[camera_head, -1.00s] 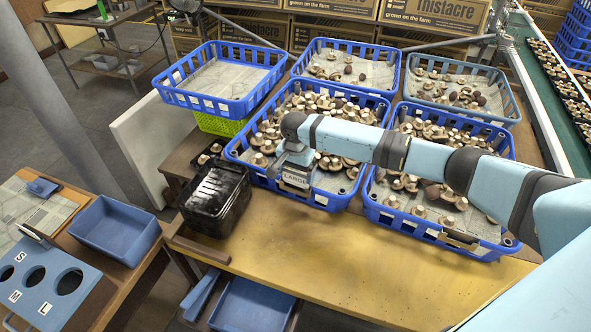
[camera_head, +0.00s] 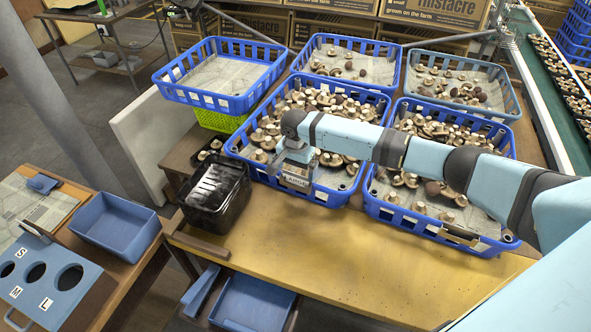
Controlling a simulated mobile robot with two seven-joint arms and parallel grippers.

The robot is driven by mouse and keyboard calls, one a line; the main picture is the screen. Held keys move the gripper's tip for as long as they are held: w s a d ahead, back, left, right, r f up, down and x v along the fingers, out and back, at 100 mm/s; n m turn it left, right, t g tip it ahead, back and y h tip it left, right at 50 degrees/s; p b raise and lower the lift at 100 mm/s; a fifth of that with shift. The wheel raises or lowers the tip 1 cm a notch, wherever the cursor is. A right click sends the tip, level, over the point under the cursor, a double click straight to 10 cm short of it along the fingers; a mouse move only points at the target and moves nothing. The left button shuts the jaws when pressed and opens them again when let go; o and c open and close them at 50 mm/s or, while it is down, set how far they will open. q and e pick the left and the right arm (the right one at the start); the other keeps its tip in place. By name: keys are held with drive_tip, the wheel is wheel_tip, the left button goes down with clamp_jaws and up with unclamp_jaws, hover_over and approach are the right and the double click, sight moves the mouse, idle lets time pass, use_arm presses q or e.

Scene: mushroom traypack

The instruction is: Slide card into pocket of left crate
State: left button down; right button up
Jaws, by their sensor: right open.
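The left crate (camera_head: 240,161) is a blue slatted crate with paper lining and many mushrooms, on the near left of the bench. A card reading LARGE (camera_head: 297,193) shows upright at its front wall, just below my right gripper (camera_head: 295,180). The gripper comes in from the right and points down over the front rim. It is open, with its fingers close to the card's upper part. The pocket is mostly hidden by the card and gripper, so I cannot tell how deep the card sits. My left gripper is not in view.
A similar right crate (camera_head: 404,216) has a holder (camera_head: 459,235) on its front. A black crate (camera_head: 214,199) stands left of the left crate. The yellow bench top (camera_head: 330,258) in front is clear. My right arm spans over the right crate.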

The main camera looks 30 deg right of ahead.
wheel_tip(320, 180, up, 13)
drive_tip(key=shift+r, duration=0.15)
idle(0.5)
drive_tip(key=s+a+f+n+t+y+p, duration=0.45)
drive_tip(key=s+a+f+n, duration=0.35)
drive_tip(key=s+a+f, duration=0.6)
drive_tip(key=s+d+f+n+t+h+p, duration=0.1)
drive_tip(key=s+n+t, duration=0.4)
drive_tip(key=s, duration=1.2)
drive_tip(key=shift+d+n+t+p, duration=0.4)
drive_tip(key=shift+d+t+p, duration=0.15)
drive_tip(key=shift+d+t, duration=0.3)
drive_tip(key=shift+d, duration=0.1)
